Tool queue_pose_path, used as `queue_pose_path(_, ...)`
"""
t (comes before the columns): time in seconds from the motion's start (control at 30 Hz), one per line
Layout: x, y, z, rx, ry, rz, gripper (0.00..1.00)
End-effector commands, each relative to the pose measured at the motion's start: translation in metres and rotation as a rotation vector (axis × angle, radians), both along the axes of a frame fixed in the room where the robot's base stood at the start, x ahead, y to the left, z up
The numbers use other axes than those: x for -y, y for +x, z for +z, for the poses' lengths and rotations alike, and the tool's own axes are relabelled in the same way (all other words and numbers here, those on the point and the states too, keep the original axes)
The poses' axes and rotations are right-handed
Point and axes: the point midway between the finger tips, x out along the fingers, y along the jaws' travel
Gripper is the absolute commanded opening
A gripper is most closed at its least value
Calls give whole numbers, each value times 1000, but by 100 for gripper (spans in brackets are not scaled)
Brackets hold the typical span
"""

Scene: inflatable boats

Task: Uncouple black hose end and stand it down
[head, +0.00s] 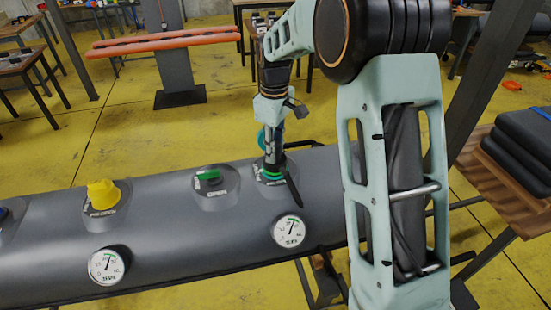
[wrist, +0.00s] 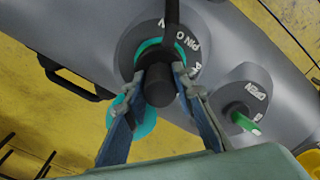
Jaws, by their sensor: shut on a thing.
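The black hose end (wrist: 160,88) sits upright at a valve on the grey boat tube (head: 150,235), with a teal ring (wrist: 150,46) around its foot. A black hose piece (head: 293,190) runs from it over the tube's near side. My gripper (head: 272,152) is above that valve, its two fingers (wrist: 160,76) shut on the hose end from both sides. The hose end appears seated on the valve; whether it is still locked I cannot tell. A teal disc (wrist: 144,112) hangs beside the left finger in the wrist view.
Left along the tube are a valve with a green pin (head: 208,177) and a yellow cap (head: 103,193). Two round gauges (head: 289,231) (head: 109,265) sit on its near side. A wooden table (head: 500,190) with dark folded pads stands at right. Bare tube lies between the valves.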

Motion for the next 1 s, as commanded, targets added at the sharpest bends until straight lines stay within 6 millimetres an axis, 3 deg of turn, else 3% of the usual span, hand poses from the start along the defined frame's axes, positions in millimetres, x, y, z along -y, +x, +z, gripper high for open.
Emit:
queue_pose_path(0.37, 0, 0, 1, 1, 1, 55, 0)
queue_pose_path(0.7, 0, 0, 1, 1, 1, 370, 0)
queue_pose_path(1.0, 0, 0, 0, 2, 0, 395, 0)
